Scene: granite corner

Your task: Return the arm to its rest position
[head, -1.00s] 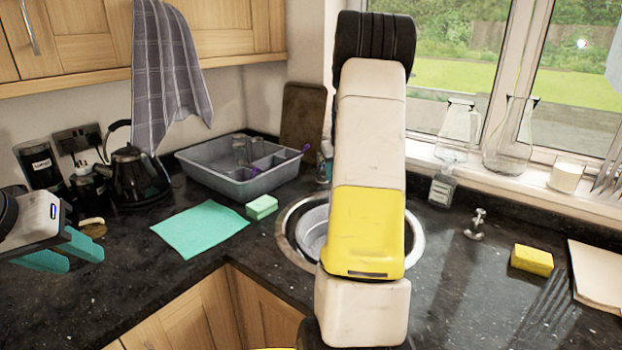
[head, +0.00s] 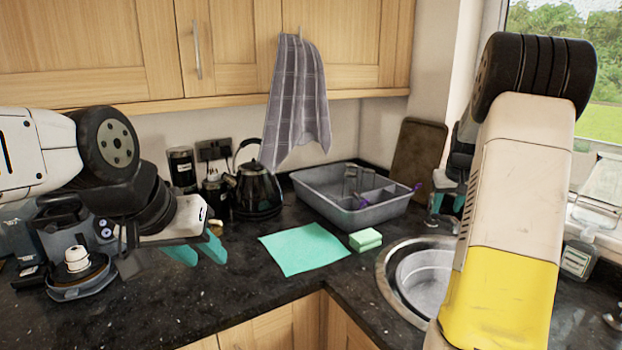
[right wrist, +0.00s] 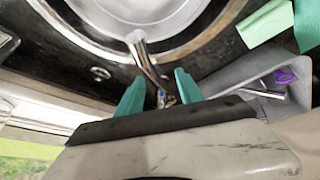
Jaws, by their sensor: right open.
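My right arm (head: 515,190) rises in front of the sink in the head view. Its gripper (head: 447,206) shows partly behind it, past the sink's far side. In the right wrist view the right gripper (right wrist: 160,92) has its two teal fingers apart, with nothing held between them. A metal tap (right wrist: 148,60) shows between and beyond the fingertips; I cannot tell whether they touch. My left gripper (head: 201,252) is over the counter at the left, teal fingers apart and empty, left of the teal cloth (head: 303,248).
A grey basin (head: 335,205) stands at the back, with a green sponge (head: 365,240) in front. The kettle (head: 256,190) is behind the left gripper. The sink (head: 395,262) is partly hidden by my right arm. A checked towel (head: 298,100) hangs from the cupboard.

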